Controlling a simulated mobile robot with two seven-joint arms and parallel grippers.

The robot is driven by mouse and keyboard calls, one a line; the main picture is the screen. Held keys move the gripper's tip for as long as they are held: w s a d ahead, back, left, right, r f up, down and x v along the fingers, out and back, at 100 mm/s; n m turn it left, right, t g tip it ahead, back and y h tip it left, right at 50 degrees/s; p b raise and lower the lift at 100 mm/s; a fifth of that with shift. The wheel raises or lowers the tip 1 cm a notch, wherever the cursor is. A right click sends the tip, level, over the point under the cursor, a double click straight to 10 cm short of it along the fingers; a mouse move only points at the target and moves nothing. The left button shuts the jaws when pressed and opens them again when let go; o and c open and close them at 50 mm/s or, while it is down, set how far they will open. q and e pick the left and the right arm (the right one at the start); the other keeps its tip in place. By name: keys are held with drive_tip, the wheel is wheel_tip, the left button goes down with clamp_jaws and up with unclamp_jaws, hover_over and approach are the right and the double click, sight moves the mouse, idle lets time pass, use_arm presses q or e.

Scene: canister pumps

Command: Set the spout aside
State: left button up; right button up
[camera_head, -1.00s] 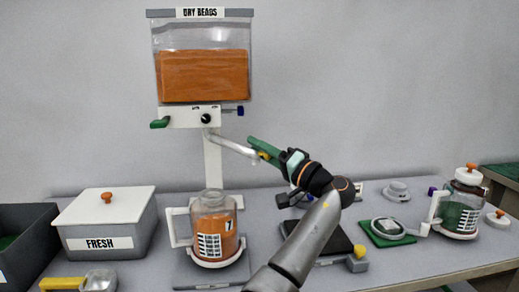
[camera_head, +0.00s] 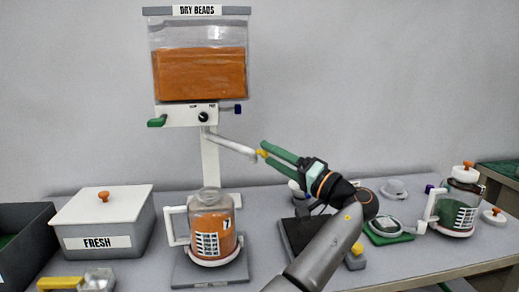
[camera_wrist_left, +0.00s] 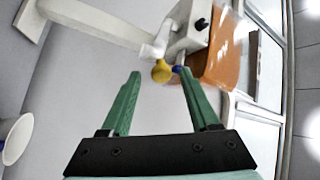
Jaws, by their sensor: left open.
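My right gripper is not in view.
A jar of orange beads (camera_head: 213,225) stands on a grey scale left of my arm. The lidded FRESH box (camera_head: 102,222) and a scoop (camera_head: 97,280) are at left. A jar of green beads (camera_head: 457,213) stands at right. The hopper (camera_head: 199,60) hangs above.

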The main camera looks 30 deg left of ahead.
use_arm(q)
drive_tip(key=v, duration=0.7)
drive_tip(key=shift+f, duration=0.1)
